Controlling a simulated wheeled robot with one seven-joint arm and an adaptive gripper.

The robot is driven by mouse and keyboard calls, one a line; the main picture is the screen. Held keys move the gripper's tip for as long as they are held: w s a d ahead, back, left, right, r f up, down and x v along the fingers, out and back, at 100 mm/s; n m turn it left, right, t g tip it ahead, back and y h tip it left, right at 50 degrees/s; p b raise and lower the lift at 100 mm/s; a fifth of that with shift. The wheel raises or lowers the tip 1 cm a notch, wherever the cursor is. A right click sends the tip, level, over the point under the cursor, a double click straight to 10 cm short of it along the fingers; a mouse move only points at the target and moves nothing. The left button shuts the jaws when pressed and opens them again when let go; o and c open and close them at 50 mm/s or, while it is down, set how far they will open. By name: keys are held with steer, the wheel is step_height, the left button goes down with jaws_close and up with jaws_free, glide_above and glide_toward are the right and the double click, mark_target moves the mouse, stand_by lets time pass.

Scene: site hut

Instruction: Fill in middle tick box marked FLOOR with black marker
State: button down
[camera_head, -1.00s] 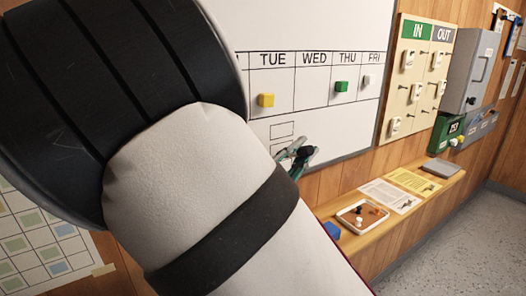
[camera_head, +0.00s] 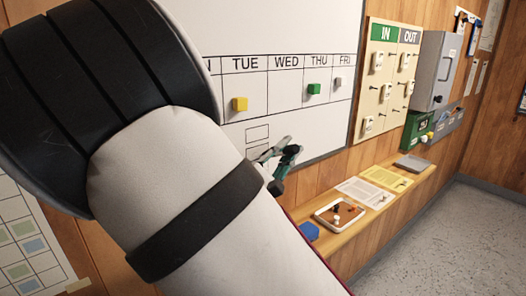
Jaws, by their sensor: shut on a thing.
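The whiteboard (camera_head: 285,30) hangs on the wall with a weekday grid. Below the grid, small outlined tick boxes (camera_head: 257,133) show just left of my gripper. Two outlines are visible. My arm covers the area below them, and no FLOOR lettering can be read. My gripper (camera_head: 278,160) is in front of the board's lower part, small and partly hidden by my forearm. It is shut on a dark piece, seemingly the black marker (camera_head: 277,188), whose dark end shows below the fingers. Whether its tip touches the board cannot be told.
Yellow (camera_head: 240,104), green (camera_head: 313,89) and grey (camera_head: 338,83) magnets sit in the grid. A wooden ledge (camera_head: 330,240) below carries a tray (camera_head: 318,214) of small items, a blue block (camera_head: 309,231) and papers (camera_head: 365,193). An IN/OUT board (camera_head: 387,80) hangs to the right.

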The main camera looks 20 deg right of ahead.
steer(key=shift+w+d, duration=0.1)
steer(key=shift+d, duration=0.1)
steer(key=shift+d, duration=0.1)
steer(key=shift+w+d, duration=0.2)
steer(key=shift+d, duration=0.25)
steer(key=shift+w+d, duration=0.2)
steer(key=shift+d, duration=0.25)
steer(key=shift+s+r+p, duration=0.1)
steer(key=shift+r+p, duration=0.35)
steer(key=shift+p, duration=1.05)
stand_by(0.5)
steer(key=shift+a, duration=0.1)
steer(key=shift+s+a+p, duration=0.3)
steer(key=shift+a+p, duration=0.1)
steer(key=shift+a, duration=0.5)
steer(key=shift+a, duration=0.15)
steer(key=shift+s+a+p, duration=0.35)
steer(key=shift+a+p, duration=0.05)
steer(key=shift+a, duration=0.5)
